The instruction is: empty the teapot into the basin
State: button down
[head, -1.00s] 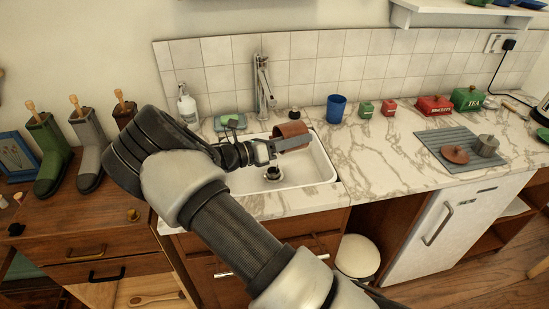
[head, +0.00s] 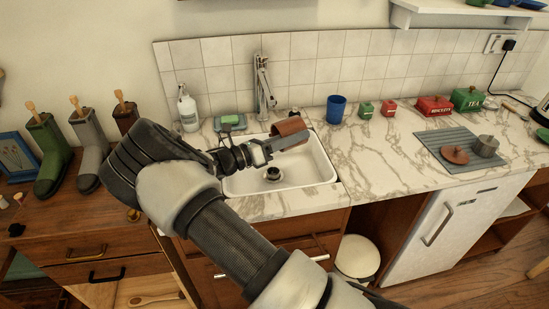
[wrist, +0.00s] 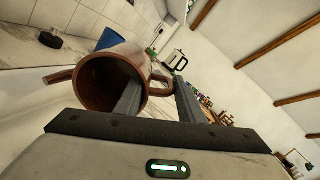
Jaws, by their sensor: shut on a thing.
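The teapot is a reddish-brown pot (head: 291,133) held over the right back part of the white basin (head: 312,171). In the wrist view the teapot (wrist: 98,85) lies tilted with its open mouth towards the camera, its spout pointing left and its handle between my fingers. My gripper (head: 262,150) is shut on the handle; its fingers (wrist: 158,103) also show in the wrist view. No liquid can be made out inside the pot. A dark round drain piece (head: 272,174) sits in the basin. A brown lid (head: 455,154) lies on the grey mat at right.
A tap (head: 263,85) stands behind the basin, left of the pot. A soap bottle (head: 188,108) and a sponge dish (head: 230,123) are at the back left. A blue cup (head: 336,109) and small tins stand to the right. A metal pot (head: 485,145) is on the ridged mat (head: 440,142).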

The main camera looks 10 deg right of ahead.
jog(key=shift+s+a+r+h+p, duration=0.15)
jog(key=shift+a+r+h, duration=0.15)
jog(key=shift+r, duration=0.4)
jog(key=shift+a+r+h+p, duration=0.2)
jog(key=shift+r+h, duration=0.15)
jog(key=shift+r, duration=0.3)
jog(key=shift+s+a+r+h+p, duration=0.15)
jog(key=shift+a+r+h, duration=0.15)
jog(key=shift+r, duration=0.4)
jog(key=shift+w+d+f, duration=0.1)
